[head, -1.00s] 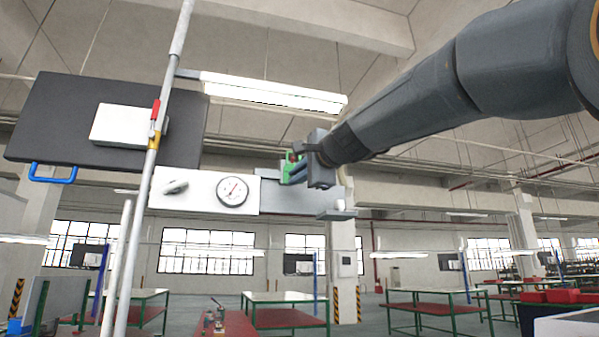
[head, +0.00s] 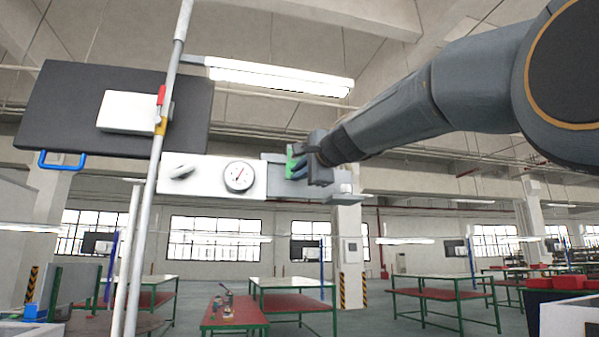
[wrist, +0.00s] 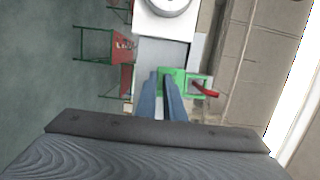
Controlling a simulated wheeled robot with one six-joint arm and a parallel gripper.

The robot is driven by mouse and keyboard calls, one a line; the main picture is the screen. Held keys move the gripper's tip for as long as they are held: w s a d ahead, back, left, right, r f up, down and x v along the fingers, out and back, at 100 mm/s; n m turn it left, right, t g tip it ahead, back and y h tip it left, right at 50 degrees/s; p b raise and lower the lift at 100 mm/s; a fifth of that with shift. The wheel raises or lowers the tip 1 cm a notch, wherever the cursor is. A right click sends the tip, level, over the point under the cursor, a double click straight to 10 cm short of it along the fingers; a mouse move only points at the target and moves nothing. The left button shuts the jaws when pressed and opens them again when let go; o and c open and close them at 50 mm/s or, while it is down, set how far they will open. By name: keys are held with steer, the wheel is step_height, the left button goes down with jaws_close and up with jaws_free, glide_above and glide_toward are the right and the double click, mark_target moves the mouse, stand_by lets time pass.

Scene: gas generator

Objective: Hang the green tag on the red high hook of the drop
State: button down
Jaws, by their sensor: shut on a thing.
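The green tag (wrist: 196,77) is a flat frame with an opening, held at the fingertips of my gripper (wrist: 168,82) in the wrist view. My gripper is shut on the tag. A red hook (wrist: 206,91) overlaps the tag's opening in the wrist view and sticks out past its right edge. I cannot tell whether it passes through the opening. The hook is not clear in the head view.
A white panel with a round gauge (head: 239,176) and a knob is left of my gripper. A grey pole (head: 150,195) with a red and yellow part stands farther left, by a dark board (head: 60,105). A small grey ledge (head: 341,198) lies below my gripper. Worktables (head: 290,282) stand behind.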

steer(key=c, duration=1.8)
jaws_free()
steer(key=b+v, duration=0.2)
steer(key=v, duration=0.6)
steer(key=shift+b, duration=0.3)
steer(key=shift+w, duration=0.1)
